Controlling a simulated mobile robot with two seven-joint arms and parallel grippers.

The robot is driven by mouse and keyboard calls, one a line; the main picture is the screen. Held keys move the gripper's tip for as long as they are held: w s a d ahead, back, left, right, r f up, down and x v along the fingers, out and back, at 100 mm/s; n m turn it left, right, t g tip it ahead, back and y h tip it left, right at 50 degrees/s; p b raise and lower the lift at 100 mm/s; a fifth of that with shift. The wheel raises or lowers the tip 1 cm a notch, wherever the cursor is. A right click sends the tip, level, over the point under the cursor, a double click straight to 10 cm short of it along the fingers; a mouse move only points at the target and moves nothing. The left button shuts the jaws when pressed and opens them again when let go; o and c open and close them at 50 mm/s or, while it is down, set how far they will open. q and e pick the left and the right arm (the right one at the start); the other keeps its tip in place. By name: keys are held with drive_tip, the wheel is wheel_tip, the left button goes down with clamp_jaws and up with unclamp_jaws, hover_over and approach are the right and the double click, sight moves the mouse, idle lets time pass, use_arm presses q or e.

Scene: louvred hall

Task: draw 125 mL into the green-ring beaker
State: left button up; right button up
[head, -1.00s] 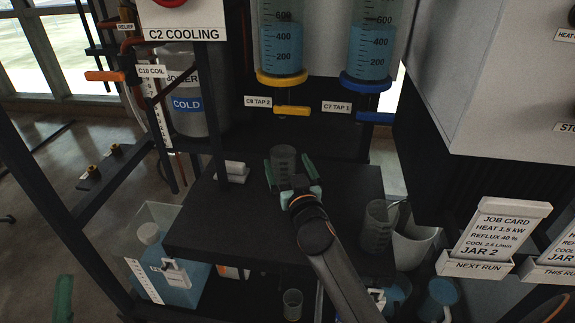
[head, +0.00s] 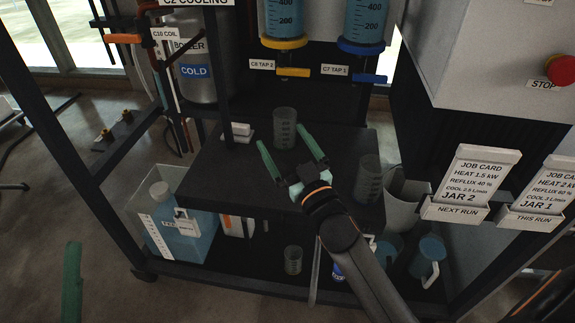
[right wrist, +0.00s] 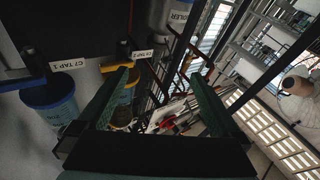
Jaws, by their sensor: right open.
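A clear graduated beaker (head: 284,128) stands upright on the dark shelf (head: 225,180), in front of and below the yellow-handled C8 tap 2 (head: 293,72). I see no liquid in it. A second beaker (head: 369,178) stands at the shelf's right side and a smaller one (head: 293,261) on the lower deck. I cannot make out a green ring on any of them. My right gripper (head: 282,139) is open and empty, its fingertips just on the near side of the first beaker. A green finger of my left gripper (head: 72,285) shows at the lower left; its opening is hidden.
Blue-collared C7 tap 1 (head: 369,78) is right of tap 2; both columns hold blue liquid. A white bucket (head: 405,205) and the job cards (head: 482,178) stand right. A blue-liquid container (head: 180,235) is lower left. The shelf's left front is clear.

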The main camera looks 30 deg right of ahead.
drive_tip(key=s+a+r+n+y, duration=0.3)
drive_tip(key=s+r+y, duration=0.1)
drive_tip(key=s, duration=0.3)
drive_tip(key=s+a+r+n+t+y, duration=0.1)
drive_tip(key=s+a+r+n+y, duration=0.3)
drive_tip(key=s+r+y, duration=0.1)
drive_tip(key=s+a+r+n+y, duration=0.3)
drive_tip(key=s+r+n+y, duration=0.1)
drive_tip(key=s, duration=0.5)
drive_tip(key=shift+s+a+r+t+y, duration=0.3)
drive_tip(key=shift+s+r+y, duration=0.15)
drive_tip(key=shift+y, duration=0.55)
